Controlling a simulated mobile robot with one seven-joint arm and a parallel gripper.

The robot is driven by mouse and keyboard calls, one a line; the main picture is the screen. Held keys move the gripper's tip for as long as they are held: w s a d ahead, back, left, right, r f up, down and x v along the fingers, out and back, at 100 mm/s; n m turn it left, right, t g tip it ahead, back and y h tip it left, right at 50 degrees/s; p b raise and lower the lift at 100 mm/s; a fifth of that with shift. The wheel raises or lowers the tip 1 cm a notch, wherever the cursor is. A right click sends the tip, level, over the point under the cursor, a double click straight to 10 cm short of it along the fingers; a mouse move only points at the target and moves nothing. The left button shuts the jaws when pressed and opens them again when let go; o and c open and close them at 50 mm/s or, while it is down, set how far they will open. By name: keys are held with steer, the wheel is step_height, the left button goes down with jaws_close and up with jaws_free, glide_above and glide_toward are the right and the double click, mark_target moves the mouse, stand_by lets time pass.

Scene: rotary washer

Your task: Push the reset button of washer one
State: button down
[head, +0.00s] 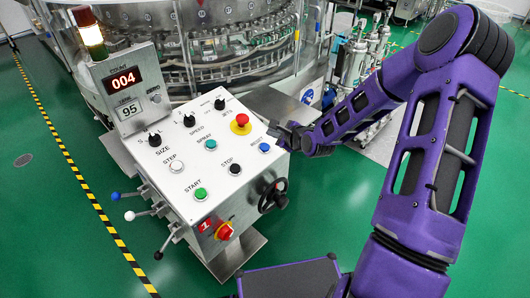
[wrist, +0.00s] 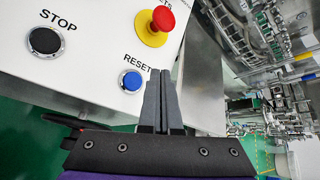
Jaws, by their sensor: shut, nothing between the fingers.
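The blue reset button (head: 264,147) sits near the right edge of the white control panel (head: 217,166). In the wrist view the blue button (wrist: 132,81) has a silver ring, with the label RESET just above it. My gripper (head: 277,130) is shut and empty, at the panel's right edge. In the wrist view its fingertips (wrist: 160,72) are together, just right of the button and apart from it in the picture. The height of the fingertips over the panel is hard to tell. The counter display (head: 123,80) reads 004.
A red and yellow emergency knob (head: 241,122) stands up close to the fingertips. The black STOP button (head: 235,169) and green START button (head: 200,194) lie to the left. A black handwheel (head: 273,195) sticks out below the panel's right side. The rotary washer (head: 240,40) stands behind.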

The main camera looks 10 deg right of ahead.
mark_target(264, 143)
steer(key=shift+w+a+f+b, duration=0.15)
steer(key=shift+f+b, duration=0.35)
steer(key=shift+f, duration=0.3)
steer(key=shift+w+a+f+b, duration=0.1)
steer(key=shift+w+f+b, duration=0.1)
steer(key=shift+f+b, duration=0.45)
steer(key=shift+w+a+f+b, duration=0.15)
steer(key=shift+f+b, duration=0.2)
steer(key=shift+f, duration=0.55)
steer(key=shift+w+f, duration=0.1)
steer(key=shift+f, duration=0.35)
steer(key=shift+a+f+b, duration=0.1)
steer(key=shift+f+b, duration=0.25)
steer(key=shift+f, duration=0.05)
stand_by(0.6)
steer(key=shift+r+p, duration=0.8)
steer(key=shift+r, duration=0.1)
steer(key=r+p, duration=0.1)
steer(key=s+r+p, duration=0.1)
steer(key=r+p, duration=0.1)
steer(key=d+r+p, duration=0.1)
steer(key=shift+s+r+p, duration=0.15)
steer(key=shift+r+p, duration=0.15)
stand_by(0.7)
